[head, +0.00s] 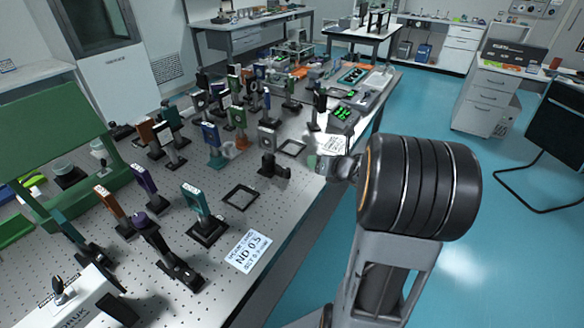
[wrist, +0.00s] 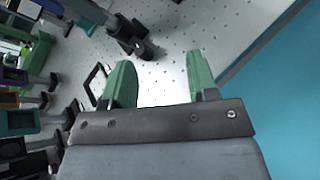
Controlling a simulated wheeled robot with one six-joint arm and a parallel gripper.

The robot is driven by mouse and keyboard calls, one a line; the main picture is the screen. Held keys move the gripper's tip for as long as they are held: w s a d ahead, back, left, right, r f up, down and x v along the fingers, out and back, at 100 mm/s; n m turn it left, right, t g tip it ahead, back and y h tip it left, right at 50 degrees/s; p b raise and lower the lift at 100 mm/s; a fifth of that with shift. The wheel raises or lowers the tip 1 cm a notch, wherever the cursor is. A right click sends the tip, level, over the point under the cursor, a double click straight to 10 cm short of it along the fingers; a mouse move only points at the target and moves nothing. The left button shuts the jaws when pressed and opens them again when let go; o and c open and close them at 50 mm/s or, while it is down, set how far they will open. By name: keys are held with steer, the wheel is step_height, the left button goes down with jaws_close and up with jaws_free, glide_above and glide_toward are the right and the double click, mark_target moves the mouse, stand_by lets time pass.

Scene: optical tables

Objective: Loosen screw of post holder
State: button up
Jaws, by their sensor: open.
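My gripper (wrist: 160,80) is open in the wrist view, its two green fingers apart with only perforated tabletop showing between them. A dark post holder with a short rounded part (wrist: 130,38) stands beyond the left finger, apart from it. In the head view a short black holder (head: 272,168) sits on the table left of my arm's end, probably the same one. Its screw is too small to make out. In the head view the fingers are mostly hidden behind my arm's large black joint.
The optical table (head: 218,265) holds many mounted optics on posts, crowded to the left. Flat black frames (head: 240,197) and an "ND 0.5" card (head: 248,251) lie near its right edge. Blue floor (head: 440,110) is open to the right.

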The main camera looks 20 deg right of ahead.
mark_target(287, 174)
steer(key=w+a+f+n+y, duration=0.1)
steer(key=w+a+f+n, duration=0.1)
steer(key=n, duration=0.1)
steer(key=w+a+f+n+y+p, duration=0.1)
steer(key=w+a+f+n+y, duration=0.1)
steer(key=w+f, duration=0.1)
steer(key=w+a+f+n+g+y+p, duration=0.1)
steer(key=w+a+f+n, duration=0.1)
steer(key=n, duration=0.1)
steer(key=shift+w+a+f+n+y, duration=0.15)
steer(key=shift+w+a+n+y, duration=0.15)
steer(key=shift+w+y, duration=0.1)
steer(key=shift+c, duration=0.4)
